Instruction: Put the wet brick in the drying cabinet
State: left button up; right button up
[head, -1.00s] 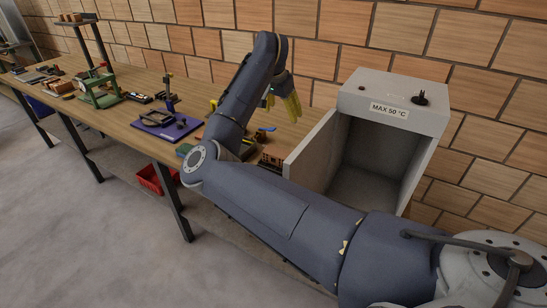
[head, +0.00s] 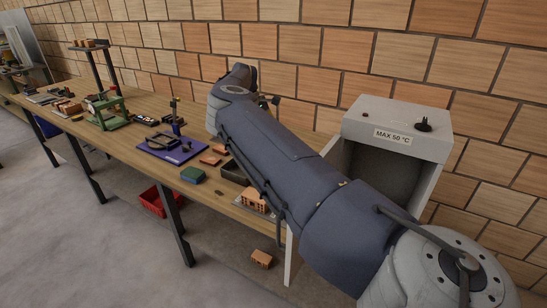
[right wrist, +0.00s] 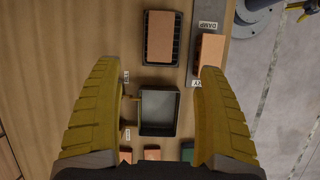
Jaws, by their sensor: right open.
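The grey drying cabinet (head: 398,115), labelled MAX 50 °C, stands at the right with its front open. Its door (head: 290,255) stands open on the left, and my right arm hides much of both. An orange brick (head: 254,198) lies on a grey plate near the table's front edge. In the right wrist view, one brick (right wrist: 209,52) lies beside a DAMP label and another (right wrist: 159,38) sits in a black tray. I cannot tell which is wet. My right gripper (right wrist: 160,105) is open and empty above the table, mostly hidden by the arm in the head view. My left gripper is not in view.
A grey-floored tub (right wrist: 160,112) lies between the fingers. A green block (head: 193,174) and flat red pieces (head: 210,160) lie left of it. A purple base (head: 168,147) stands further left. A loose brick (head: 261,258) and red crate (head: 152,200) are below the tabletop.

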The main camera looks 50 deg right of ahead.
jog(key=shift+n, duration=0.3)
jog(key=x, duration=1.2)
jog(key=shift+s+f, duration=0.1)
jog(key=shift+f, duration=0.1)
jog(key=shift+x, duration=2.5)
jog(key=shift+a+f, duration=0.1)
jog(key=shift+f, duration=0.2)
jog(key=c, duration=1.6)
jog(key=shift+r, duration=0.1)
